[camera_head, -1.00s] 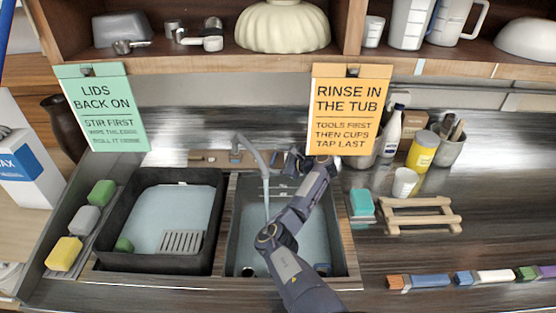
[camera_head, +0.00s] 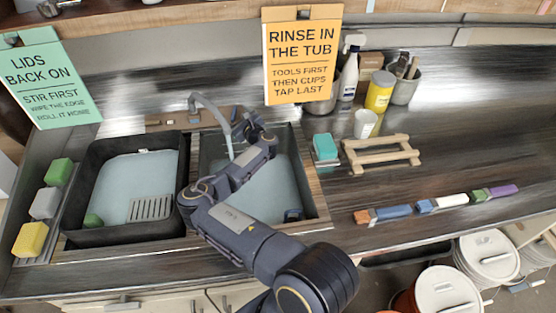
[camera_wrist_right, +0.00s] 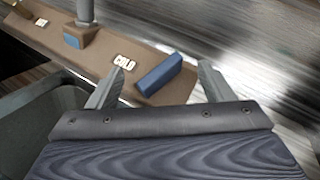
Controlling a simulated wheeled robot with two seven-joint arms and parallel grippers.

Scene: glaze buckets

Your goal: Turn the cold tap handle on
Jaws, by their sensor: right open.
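The cold tap handle (camera_wrist_right: 160,75) is a blue bar on the brown tap plate (camera_wrist_right: 60,50), beside a COLD label (camera_wrist_right: 124,62) in the right wrist view. My right gripper (camera_wrist_right: 160,85) is open, its fingers on either side of the handle, with no clear contact visible. In the head view the right gripper (camera_head: 250,124) is at the back of the right-hand basin, right of the grey spout (camera_head: 212,108), and hides most of the handle. A pale vertical streak (camera_head: 229,145) hangs below the spout. The left gripper is out of view.
A black tub (camera_head: 90,210) fills the left basin, with sponges (camera_head: 44,203) to its left. A teal sponge (camera_head: 325,146) and a wooden rack (camera_head: 380,153) stand right of the basin. Lidded buckets (camera_head: 447,290) are at lower right.

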